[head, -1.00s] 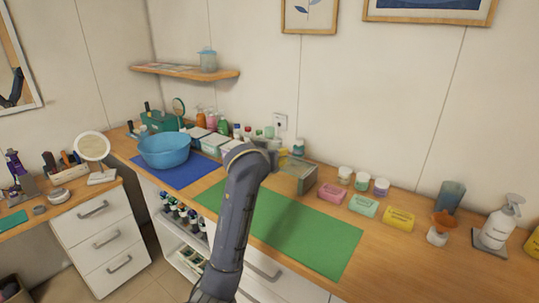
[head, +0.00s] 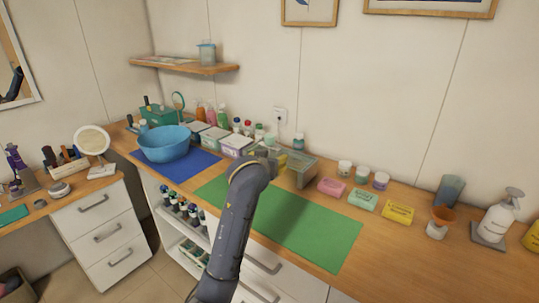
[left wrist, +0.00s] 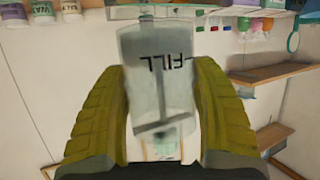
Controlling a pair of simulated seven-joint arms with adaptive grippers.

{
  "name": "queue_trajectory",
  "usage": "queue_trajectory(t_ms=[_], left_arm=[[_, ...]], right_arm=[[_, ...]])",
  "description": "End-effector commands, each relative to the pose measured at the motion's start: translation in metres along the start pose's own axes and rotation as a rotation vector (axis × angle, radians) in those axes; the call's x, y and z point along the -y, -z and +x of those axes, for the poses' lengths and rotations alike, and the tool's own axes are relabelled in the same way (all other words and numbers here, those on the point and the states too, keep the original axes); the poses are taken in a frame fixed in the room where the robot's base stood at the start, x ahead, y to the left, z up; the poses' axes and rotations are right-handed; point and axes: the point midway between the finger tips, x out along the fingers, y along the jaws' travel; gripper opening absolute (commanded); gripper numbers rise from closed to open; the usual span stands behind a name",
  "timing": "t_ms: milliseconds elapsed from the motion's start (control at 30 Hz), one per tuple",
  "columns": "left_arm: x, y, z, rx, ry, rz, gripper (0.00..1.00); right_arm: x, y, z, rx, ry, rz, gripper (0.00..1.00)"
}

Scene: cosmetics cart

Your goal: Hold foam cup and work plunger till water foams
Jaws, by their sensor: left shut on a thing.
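The clear foam cup (left wrist: 155,75) is between the two yellow-green fingers of my left gripper (left wrist: 155,110) in the left wrist view. My left gripper is shut on it. That view is upside down, and the cup's FILL mark reads inverted. A dark T-shaped bar (left wrist: 158,130), apparently the plunger, shows through or at the cup's end. I cannot tell the water level or any foam. In the head view my left arm rises from the bottom and hides most of its gripper and the cup behind the wrist. My right gripper is not in view.
A green mat (head: 315,238) lies clear on the counter. A blue basin (head: 165,145) stands on a blue mat at left.

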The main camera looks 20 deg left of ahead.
Motion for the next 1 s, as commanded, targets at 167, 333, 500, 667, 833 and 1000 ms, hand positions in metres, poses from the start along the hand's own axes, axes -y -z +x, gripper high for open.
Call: queue_trajectory(t_ms=[167, 333, 500, 667, 833, 1000], left_arm=[[0.0, -0.014, 0.005, 0.001, 0.0, 0.0, 0.19], [0.0, -0.026, 0.01, 0.001, 0.0, -0.001, 0.19], [0.0, -0.039, 0.014, 0.0, 0.001, 0.0, 0.19], [0.0, -0.051, 0.019, 0.001, 0.0, 0.0, 0.19], [0.001, -0.064, 0.023, 0.001, 0.001, 0.0, 0.19], [0.0, -0.076, 0.028, 0.0, 0.0, 0.0, 0.19]], right_arm=[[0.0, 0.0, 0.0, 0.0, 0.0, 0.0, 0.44], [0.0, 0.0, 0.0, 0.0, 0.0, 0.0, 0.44], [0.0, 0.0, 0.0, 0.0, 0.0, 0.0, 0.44], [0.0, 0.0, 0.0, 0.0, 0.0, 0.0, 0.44], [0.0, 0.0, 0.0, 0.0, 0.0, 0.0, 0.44], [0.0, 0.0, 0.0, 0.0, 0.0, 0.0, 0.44]])
